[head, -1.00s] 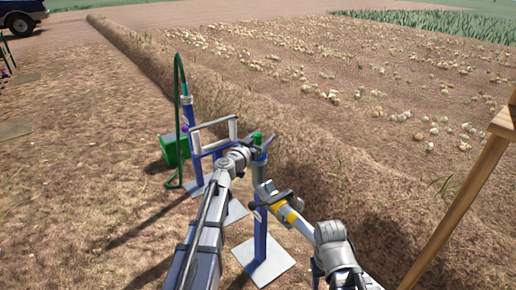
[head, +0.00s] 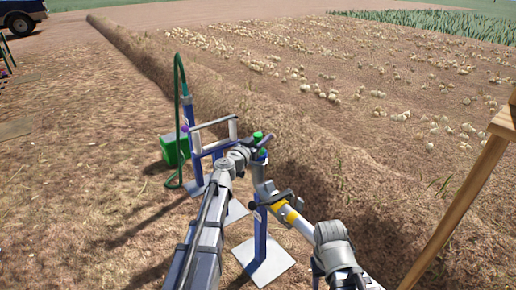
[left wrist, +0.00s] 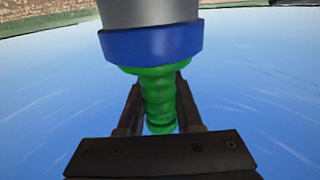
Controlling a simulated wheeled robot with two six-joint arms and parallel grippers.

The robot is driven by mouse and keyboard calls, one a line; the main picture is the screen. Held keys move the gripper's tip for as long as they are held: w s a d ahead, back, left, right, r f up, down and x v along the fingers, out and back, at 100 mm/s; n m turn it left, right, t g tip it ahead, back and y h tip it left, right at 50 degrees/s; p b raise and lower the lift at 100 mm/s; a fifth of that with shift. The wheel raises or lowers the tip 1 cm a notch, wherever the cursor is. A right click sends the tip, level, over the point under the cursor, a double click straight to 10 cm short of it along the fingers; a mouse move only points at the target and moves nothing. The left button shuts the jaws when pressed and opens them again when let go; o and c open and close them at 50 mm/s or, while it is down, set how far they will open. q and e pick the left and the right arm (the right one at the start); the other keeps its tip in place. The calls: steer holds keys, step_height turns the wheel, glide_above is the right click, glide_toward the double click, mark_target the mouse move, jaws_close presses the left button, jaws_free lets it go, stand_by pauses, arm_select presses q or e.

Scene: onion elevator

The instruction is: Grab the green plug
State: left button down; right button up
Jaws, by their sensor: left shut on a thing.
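The green plug (head: 258,137) is at the top of a blue post in the middle of the head view. In the left wrist view the ribbed green plug (left wrist: 160,100) joins a blue collar (left wrist: 150,43) and a grey cylinder. My left gripper (head: 263,145) is at the post's top. Its dark fingers (left wrist: 159,112) are on both sides of the plug, shut on it. My right gripper (head: 264,196) is beside the same post, lower down. Its fingers are too small and overlapped to tell whether they are open.
The blue post (head: 260,235) stands on a pale square plate (head: 275,268). Behind it are a blue frame (head: 212,146), a green hose (head: 179,100) and a green box (head: 170,150). A wooden post (head: 465,190) rises at right. Bare ground is clear at left.

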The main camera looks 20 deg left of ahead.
arm_select(q)
steer(key=shift+r, duration=0.1)
step_height(320, 180, up, 10)
steer(key=p, duration=1)
